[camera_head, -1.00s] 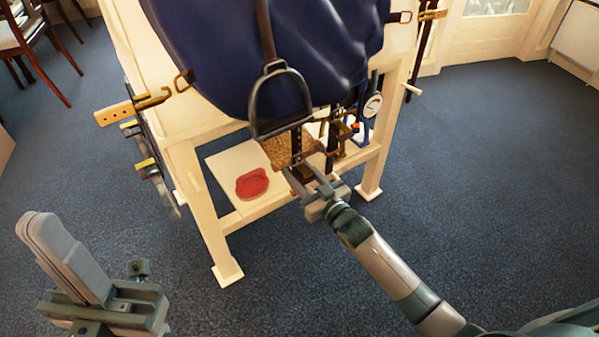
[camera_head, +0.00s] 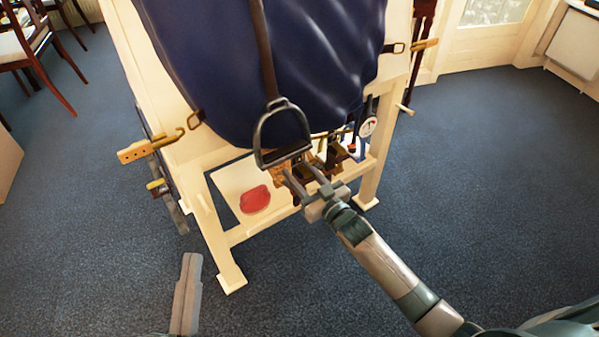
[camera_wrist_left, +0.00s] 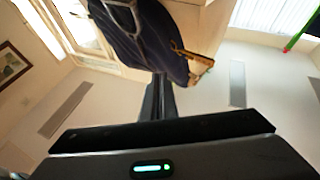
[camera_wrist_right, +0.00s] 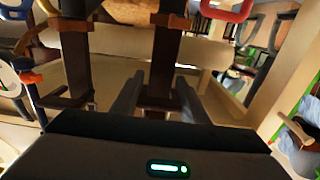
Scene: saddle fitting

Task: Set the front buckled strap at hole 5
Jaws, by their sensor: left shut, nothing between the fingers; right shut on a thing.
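My right gripper (camera_head: 306,178) is under the front of the dark blue saddle (camera_head: 265,70), just below the stirrup iron (camera_head: 282,133). In the right wrist view its fingers are closed around a dark hanging strap (camera_wrist_right: 166,62), with a buckle frame at the fingertips. A second dark strap (camera_wrist_right: 77,65) with a buckle hangs to its left. The strap's holes and the pin's hole cannot be made out. My left gripper (camera_head: 188,275) is shut and empty, low in the head view, away from the saddle.
The saddle sits on a cream wooden stand (camera_head: 222,225). A red pad (camera_head: 255,199) lies on its lower shelf.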

